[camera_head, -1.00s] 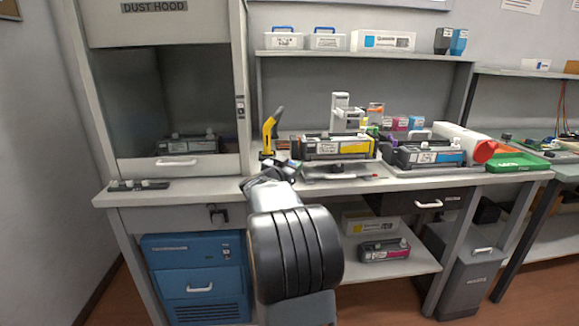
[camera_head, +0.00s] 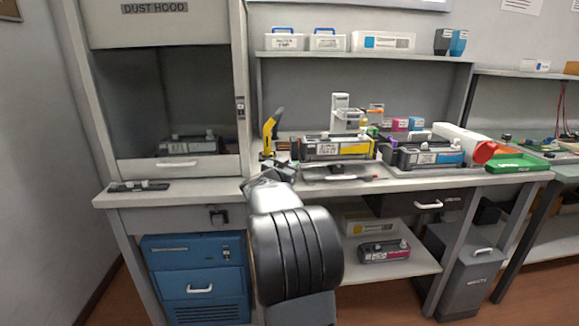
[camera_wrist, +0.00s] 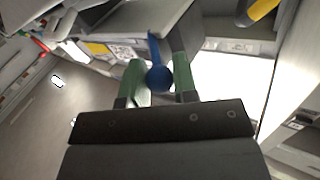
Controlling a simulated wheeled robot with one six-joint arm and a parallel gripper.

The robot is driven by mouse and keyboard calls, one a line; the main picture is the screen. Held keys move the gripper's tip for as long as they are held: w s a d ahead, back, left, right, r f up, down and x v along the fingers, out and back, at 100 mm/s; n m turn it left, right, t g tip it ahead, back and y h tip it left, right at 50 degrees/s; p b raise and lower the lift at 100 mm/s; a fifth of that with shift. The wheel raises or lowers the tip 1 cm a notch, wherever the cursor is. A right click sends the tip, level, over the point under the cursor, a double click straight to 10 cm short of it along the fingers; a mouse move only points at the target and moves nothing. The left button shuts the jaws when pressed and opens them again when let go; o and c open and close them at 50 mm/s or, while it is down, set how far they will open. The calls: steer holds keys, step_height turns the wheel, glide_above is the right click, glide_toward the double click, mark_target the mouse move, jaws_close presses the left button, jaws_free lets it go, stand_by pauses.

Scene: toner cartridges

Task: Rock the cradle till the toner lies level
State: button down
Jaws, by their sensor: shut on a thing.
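The toner cartridge with a yellow label (camera_head: 337,148) sits on the grey cradle (camera_head: 342,172) on the bench, in the middle of the head view. I cannot tell whether it is exactly level. The yellow label (camera_wrist: 97,47) and grey body show at the top of the wrist view. My gripper (camera_wrist: 158,82) has its green fingers shut on a blue ball knob (camera_wrist: 159,78) on a thin blue stem. In the head view my gripper (camera_head: 281,166) is at the cradle's left end, and the knob is hidden there.
A yellow upright tool (camera_head: 270,132) stands just behind my gripper. Another cartridge (camera_head: 428,157) lies to the right, near a white and red tube (camera_head: 462,140) and a green tray (camera_head: 515,162). The dust hood (camera_head: 177,163) is at the left. Bench front between hood and cradle is mostly clear.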

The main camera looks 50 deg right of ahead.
step_height(320, 180, up, 2)
steer(key=p, duration=0.4)
steer(key=shift+s+d+r+m+y, duration=0.1)
steer(key=shift+r+m+y, duration=0.2)
steer(key=shift+m, duration=0.1)
steer(key=p, duration=0.1)
steer(key=r+m+p, duration=0.1)
steer(key=p, duration=0.1)
steer(key=shift+s+d+y, duration=0.2)
steer(key=shift+y, duration=0.2)
steer(key=shift+f, duration=0.1)
steer(key=c, duration=0.9)
jaws_free()
steer(key=p+v, duration=0.2)
steer(key=v, duration=1.1)
steer(key=shift+a, duration=0.4)
